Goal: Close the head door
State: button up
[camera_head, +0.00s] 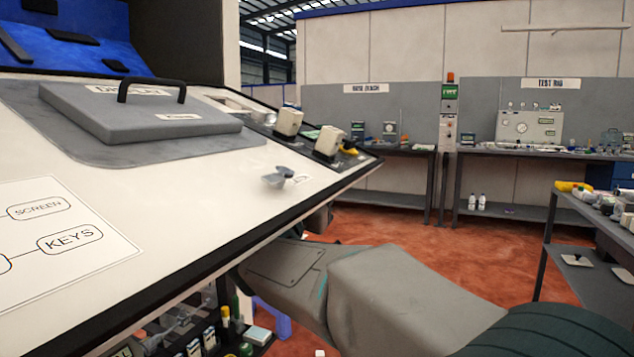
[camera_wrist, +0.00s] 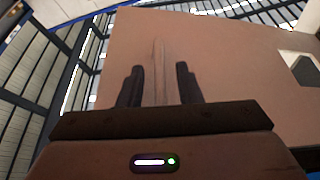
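My gripper (camera_wrist: 160,86) shows in the wrist view with its two dark fingers apart and nothing seen gripped between them. A large plain brownish panel (camera_wrist: 225,65) fills the view beyond the fingers, with faint vertical lines behind the gap. I cannot tell whether this panel is the head door, or whether the fingers touch it. In the head view, my arm reaches under the sloped white board and my gripper is hidden. A grey lid (camera_head: 140,112) with a black handle and a label reading "DISPLAY" lies on that board. No part is clearly marked as the head door.
The sloped white board (camera_head: 200,195) fills the left, its dark edge close above my arm. Small cream blocks (camera_head: 288,122) sit on its far end. A side bench (camera_head: 588,217) with parts stands at the right. Open red floor (camera_head: 420,248) lies between the benches.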

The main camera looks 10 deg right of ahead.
jog(key=shift+w+d+r, duration=0.15)
jog(key=shift+w+d, duration=0.05)
grip_shut()
